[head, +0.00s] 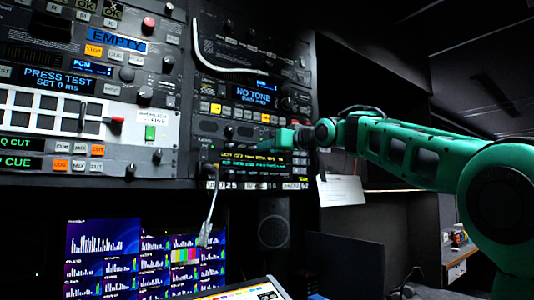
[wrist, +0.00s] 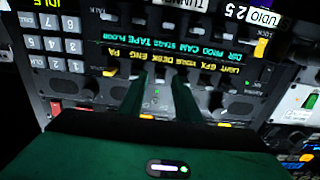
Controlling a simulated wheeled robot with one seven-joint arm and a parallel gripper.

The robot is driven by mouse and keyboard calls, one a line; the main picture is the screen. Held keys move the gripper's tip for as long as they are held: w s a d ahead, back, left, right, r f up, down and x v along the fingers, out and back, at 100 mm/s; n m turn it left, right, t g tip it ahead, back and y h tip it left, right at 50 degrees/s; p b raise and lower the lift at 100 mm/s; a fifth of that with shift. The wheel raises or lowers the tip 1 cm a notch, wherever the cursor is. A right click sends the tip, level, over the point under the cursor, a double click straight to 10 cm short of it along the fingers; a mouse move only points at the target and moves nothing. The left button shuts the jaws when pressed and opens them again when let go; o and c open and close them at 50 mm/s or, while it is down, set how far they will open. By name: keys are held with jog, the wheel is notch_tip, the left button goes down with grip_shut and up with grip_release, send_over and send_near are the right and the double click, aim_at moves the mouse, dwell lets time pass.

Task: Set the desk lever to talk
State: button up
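The intercom panel (head: 252,160) is a dark rack unit with a yellow and green lettered display, low in the right rack. In the wrist view the panel (wrist: 232,62) appears upside down, with PA, ENG, DESK, VIDEO, GFX and LIGHT labels above a row of small levers. The DESK label (wrist: 167,57) lies just beyond my fingertips. My green gripper (head: 281,138) is at the panel's face; in the wrist view its two fingers (wrist: 163,80) are apart, with a gap between them. The desk lever is not clearly seen; the fingers crowd that spot, and contact cannot be told.
A keypad (wrist: 52,32) and small knobs flank the fingers. Left of the panel is a rack with a PRESS TEST display (head: 55,78) and a red-tipped lever (head: 116,122). A cable (head: 210,205) hangs below, near a speaker (head: 273,222). A white paper (head: 340,190) hangs under my arm.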

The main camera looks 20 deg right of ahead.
grip_shut()
jog(key=shift+f, duration=0.1)
jog(key=shift+w+f+t+y, duration=0.15)
jog(key=shift+f+t+y, duration=0.35)
jog(key=shift+t, duration=0.65)
jog(key=shift+w+f+t+y, duration=0.1)
jog(key=shift+f+t+y, duration=0.2)
jog(key=shift+f+t, duration=0.6)
jog(key=shift+r+t, duration=0.25)
grip_release()
jog(key=shift+s, duration=0.15)
